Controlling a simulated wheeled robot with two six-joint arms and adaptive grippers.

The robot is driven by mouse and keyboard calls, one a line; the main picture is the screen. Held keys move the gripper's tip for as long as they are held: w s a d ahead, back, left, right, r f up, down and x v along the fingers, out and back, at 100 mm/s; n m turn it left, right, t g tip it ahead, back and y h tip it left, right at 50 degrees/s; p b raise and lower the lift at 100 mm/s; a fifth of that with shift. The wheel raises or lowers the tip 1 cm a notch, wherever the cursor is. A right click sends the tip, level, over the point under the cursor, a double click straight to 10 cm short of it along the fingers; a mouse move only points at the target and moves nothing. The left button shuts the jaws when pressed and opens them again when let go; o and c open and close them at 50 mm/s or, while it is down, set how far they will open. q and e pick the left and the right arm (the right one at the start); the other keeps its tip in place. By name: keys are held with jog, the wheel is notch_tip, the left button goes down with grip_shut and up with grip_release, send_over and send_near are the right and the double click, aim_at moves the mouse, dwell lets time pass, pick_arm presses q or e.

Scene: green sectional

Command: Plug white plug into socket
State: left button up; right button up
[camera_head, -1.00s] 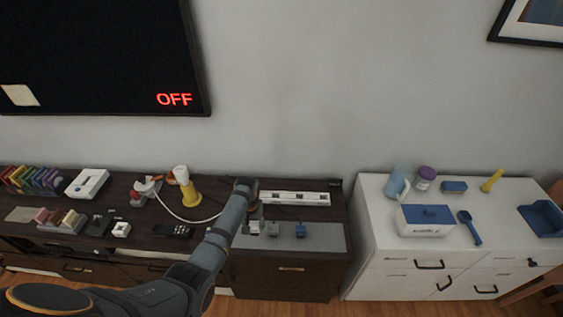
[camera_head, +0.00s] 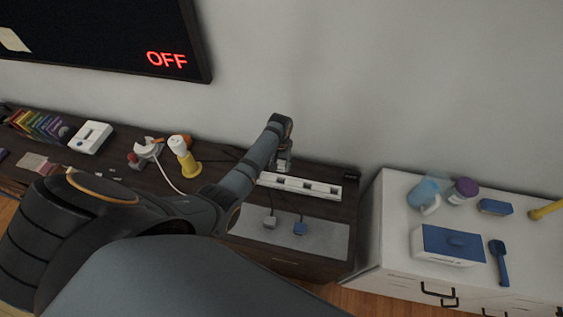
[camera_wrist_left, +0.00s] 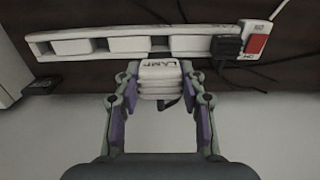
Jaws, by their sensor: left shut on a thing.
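My left gripper (camera_head: 283,163) is shut on a white plug (camera_wrist_left: 158,84) marked with what looks like "LAMP". The white power strip (camera_head: 293,183) lies on the dark cabinet; in the left wrist view the strip (camera_wrist_left: 101,46) spans the top, with several white sockets. The held plug is just below the strip in that view; whether they touch cannot be told. A black plug (camera_wrist_left: 227,47) sits at the strip's right part, beside a red switch (camera_wrist_left: 256,44). In the head view my gripper is above the strip's far left side, and the plug is mostly hidden. My right gripper is not in view.
A grey plug (camera_head: 270,222) and a blue plug (camera_head: 300,229) stand on a grey mat (camera_head: 325,238) in front of the strip. A white cabinet (camera_head: 390,225) holding containers stands right.

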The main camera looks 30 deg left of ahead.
aim_at(281, 173)
pick_arm(q)
jog(key=shift+w+p, duration=0.1)
jog(key=shift+p, duration=0.3)
jog(key=shift+f+b, duration=0.5)
notch_tip(281, 173, down, 4)
jog(key=b, duration=0.2)
jog(key=shift+r+b, duration=0.1)
jog(key=shift+b, duration=0.3)
jog(key=shift+f+b, duration=0.4)
jog(key=shift+f, duration=0.15)
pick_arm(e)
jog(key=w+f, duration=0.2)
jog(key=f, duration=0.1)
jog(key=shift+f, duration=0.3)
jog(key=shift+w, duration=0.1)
pick_arm(q)
jog(key=shift+r+p, duration=0.1)
jog(key=shift+p, duration=0.6)
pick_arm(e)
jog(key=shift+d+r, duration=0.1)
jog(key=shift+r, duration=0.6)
pick_arm(q)
jog(key=shift+f+b, duration=0.4)
jog(key=shift+f, duration=0.1)
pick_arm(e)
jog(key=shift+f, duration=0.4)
